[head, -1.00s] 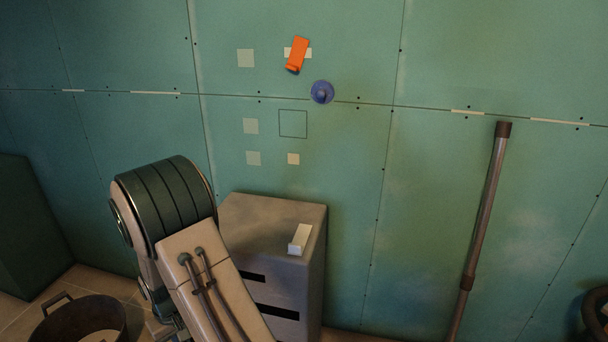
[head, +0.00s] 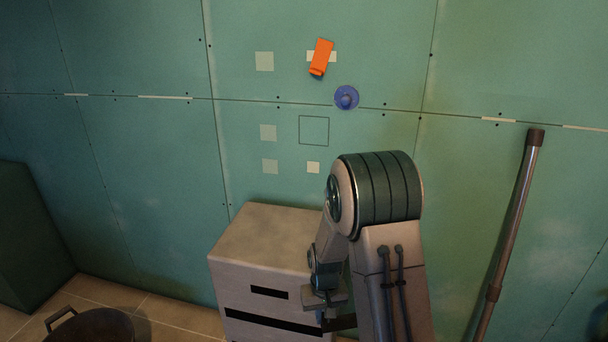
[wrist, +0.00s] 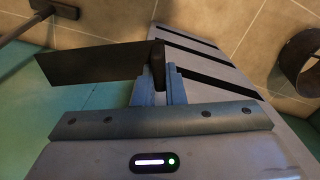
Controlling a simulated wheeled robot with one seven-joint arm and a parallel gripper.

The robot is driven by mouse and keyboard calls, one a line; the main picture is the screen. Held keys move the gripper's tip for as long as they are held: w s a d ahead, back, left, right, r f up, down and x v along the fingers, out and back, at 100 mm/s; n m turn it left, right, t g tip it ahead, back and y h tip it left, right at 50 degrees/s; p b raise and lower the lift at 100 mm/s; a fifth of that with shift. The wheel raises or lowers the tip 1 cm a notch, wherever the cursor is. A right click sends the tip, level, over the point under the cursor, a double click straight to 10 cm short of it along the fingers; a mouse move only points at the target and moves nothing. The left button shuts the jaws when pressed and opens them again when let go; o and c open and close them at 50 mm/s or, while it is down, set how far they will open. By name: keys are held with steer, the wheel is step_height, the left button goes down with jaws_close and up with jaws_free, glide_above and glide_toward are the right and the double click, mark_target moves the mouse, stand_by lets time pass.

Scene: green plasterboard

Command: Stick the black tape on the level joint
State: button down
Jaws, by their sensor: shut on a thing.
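The level joint (head: 240,100) is a thin dark line across the green wall in the head view, with pale strips on parts of it. My gripper (wrist: 160,82) is shut on a flat dark strip, which looks like the black tape (wrist: 95,65). The strip sticks out to the left in the wrist view. In the head view my gripper (head: 326,308) is low in front of the grey cabinet, well below the joint, partly hidden by my arm. The strip's dark end (head: 342,322) shows beside it.
A blue round knob (head: 346,97) sits on the joint. An orange tool (head: 320,57) is above it on a pale patch. Several pale squares and a drawn square outline (head: 313,130) mark the wall. The grey cabinet (head: 265,228) stands below; a pole (head: 513,220) leans at right.

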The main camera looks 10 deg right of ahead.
step_height(320, 180, up, 17)
steer(key=p, duration=1.6)
steer(key=w+a+r+t, duration=0.5)
steer(key=w+r, duration=0.1)
steer(key=r, duration=0.3)
steer(key=w+a+r+t, duration=0.5)
steer(key=w+r, duration=0.1)
steer(key=r, duration=0.4)
steer(key=s+d+r+m+t+h, duration=0.1)
steer(key=s+r+m+t+h, duration=0.1)
steer(key=r, duration=0.7)
steer(key=s+d+r+m+t+h, duration=0.1)
steer(key=s+r+m+t+h, duration=0.1)
steer(key=r, duration=0.6)
steer(key=s+t+h+b, duration=0.1)
steer(key=t+h, duration=0.1)
steer(key=h, duration=0.1)
steer(key=shift+s+r+m+t, duration=0.2)
steer(key=shift+r+m+t, duration=0.1)
steer(key=shift+r, duration=0.1)
